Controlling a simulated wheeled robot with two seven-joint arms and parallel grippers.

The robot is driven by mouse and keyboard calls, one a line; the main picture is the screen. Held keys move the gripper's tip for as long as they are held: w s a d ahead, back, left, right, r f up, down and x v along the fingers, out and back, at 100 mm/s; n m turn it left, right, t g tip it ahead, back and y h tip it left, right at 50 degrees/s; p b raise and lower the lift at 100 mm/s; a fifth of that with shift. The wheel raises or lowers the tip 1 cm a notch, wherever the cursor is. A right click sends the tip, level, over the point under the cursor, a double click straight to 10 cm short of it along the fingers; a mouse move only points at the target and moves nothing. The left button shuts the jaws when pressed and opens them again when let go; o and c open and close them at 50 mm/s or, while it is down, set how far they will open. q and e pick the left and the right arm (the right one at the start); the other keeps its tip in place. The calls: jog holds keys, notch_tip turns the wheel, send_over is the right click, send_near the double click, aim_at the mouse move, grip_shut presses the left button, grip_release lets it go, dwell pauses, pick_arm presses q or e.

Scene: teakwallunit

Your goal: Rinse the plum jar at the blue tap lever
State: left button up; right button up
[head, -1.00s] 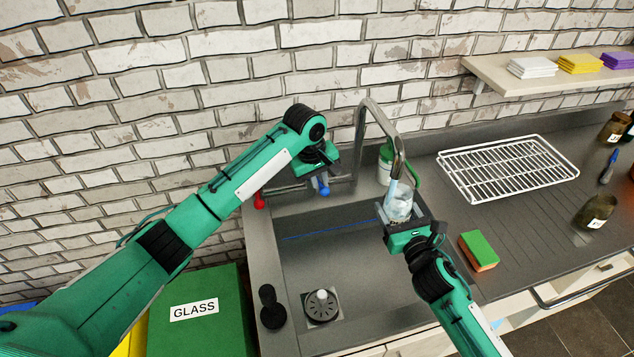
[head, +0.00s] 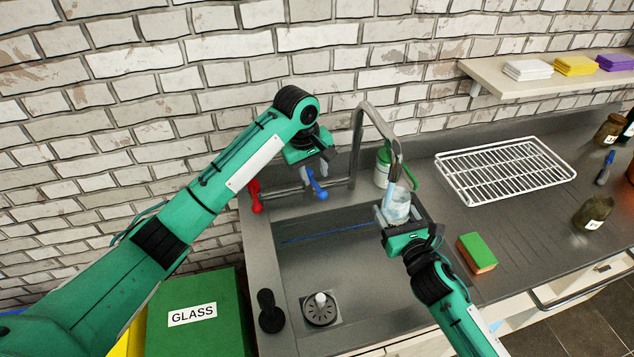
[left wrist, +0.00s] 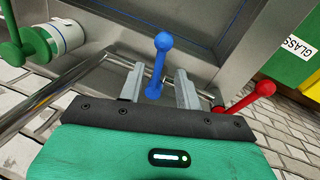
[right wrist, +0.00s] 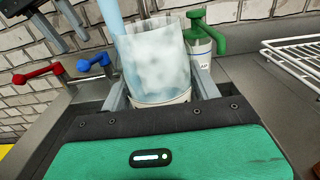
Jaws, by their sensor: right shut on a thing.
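The jar (head: 397,207) is pale and see-through, cloudy inside, and upright under the tap spout (head: 395,150). My right gripper (head: 400,218) is shut on it; the right wrist view shows the jar (right wrist: 158,65) between the fingers. A light blue stream of water (right wrist: 110,20) runs down at the jar. I cannot read its label. The blue tap lever (head: 317,185) is on the tap's pipe at the back of the sink. My left gripper (head: 316,170) is open above it; the left wrist view shows the blue lever (left wrist: 158,62) between the fingers, with gaps on both sides.
A red lever (head: 255,196) stands left of the blue one. A green-and-orange sponge (head: 477,253) and a white wire rack (head: 505,170) are to the right. The sink basin (head: 365,285) is free below.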

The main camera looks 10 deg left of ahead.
pick_arm(q)
notch_tip(320, 180, up, 7)
jog(key=a, duration=0.1)
jog(key=shift+s+f, duration=0.15)
jog(key=shift+s, duration=0.2)
dwell(0.7)
dwell(0.4)
dwell(0.6)
dwell(0.4)
jog(key=shift+r, duration=0.2)
